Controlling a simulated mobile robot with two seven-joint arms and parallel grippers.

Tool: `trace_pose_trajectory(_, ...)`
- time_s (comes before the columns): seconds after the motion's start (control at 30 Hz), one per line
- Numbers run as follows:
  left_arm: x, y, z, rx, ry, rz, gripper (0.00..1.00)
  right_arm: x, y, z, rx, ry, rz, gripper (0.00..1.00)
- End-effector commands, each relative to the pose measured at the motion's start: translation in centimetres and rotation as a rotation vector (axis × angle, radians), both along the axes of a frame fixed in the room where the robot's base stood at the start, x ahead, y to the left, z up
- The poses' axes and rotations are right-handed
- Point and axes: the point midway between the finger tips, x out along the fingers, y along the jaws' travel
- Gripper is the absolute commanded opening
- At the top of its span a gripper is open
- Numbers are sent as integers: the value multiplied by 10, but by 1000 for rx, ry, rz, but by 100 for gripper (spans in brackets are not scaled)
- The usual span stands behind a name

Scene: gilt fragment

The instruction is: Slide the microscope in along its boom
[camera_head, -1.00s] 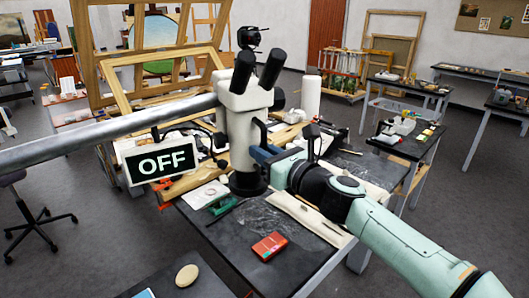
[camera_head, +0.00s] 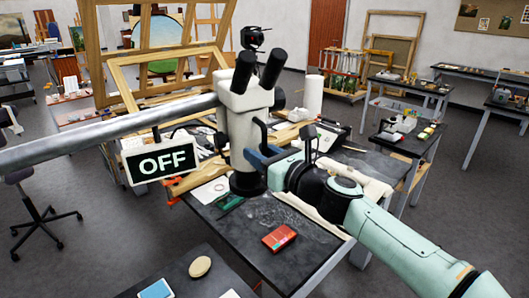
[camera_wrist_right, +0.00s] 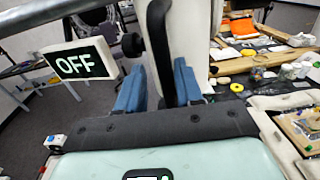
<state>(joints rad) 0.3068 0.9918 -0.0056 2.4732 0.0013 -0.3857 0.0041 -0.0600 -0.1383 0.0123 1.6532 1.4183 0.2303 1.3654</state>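The white microscope (camera_head: 243,125) with black eyepieces hangs on a grey metal boom (camera_head: 100,130) that runs in from the left. Its black lower end is over the dark worktable (camera_head: 240,240). My right gripper (camera_head: 262,152) is at the microscope's right side. In the right wrist view, its blue fingers (camera_wrist_right: 158,88) stand on either side of a dark upright handle (camera_wrist_right: 160,50), which looks gripped between them. A sign reading OFF (camera_head: 160,163) hangs beside the microscope and also shows in the right wrist view (camera_wrist_right: 82,65). My left gripper is not in view.
A red box (camera_head: 279,238) lies on the worktable, with a cream pad (camera_head: 320,205) to its right. Wooden frames (camera_head: 150,75), a white roll (camera_head: 314,95) and tools crowd the back. A nearer dark surface holds a tan oval (camera_head: 200,267). Open floor lies left.

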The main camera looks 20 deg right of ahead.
Motion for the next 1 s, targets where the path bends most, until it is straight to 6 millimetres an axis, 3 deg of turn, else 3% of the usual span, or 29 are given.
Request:
trace_pose_trajectory(0.4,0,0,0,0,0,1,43,-1,-4,2,0,-3,-8,34)
trace_pose_trajectory(0.53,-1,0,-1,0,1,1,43,-9,-7,2,-1,-4,-10,34)
trace_pose_trajectory(1.0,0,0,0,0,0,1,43,-102,-32,3,0,-5,-10,34)
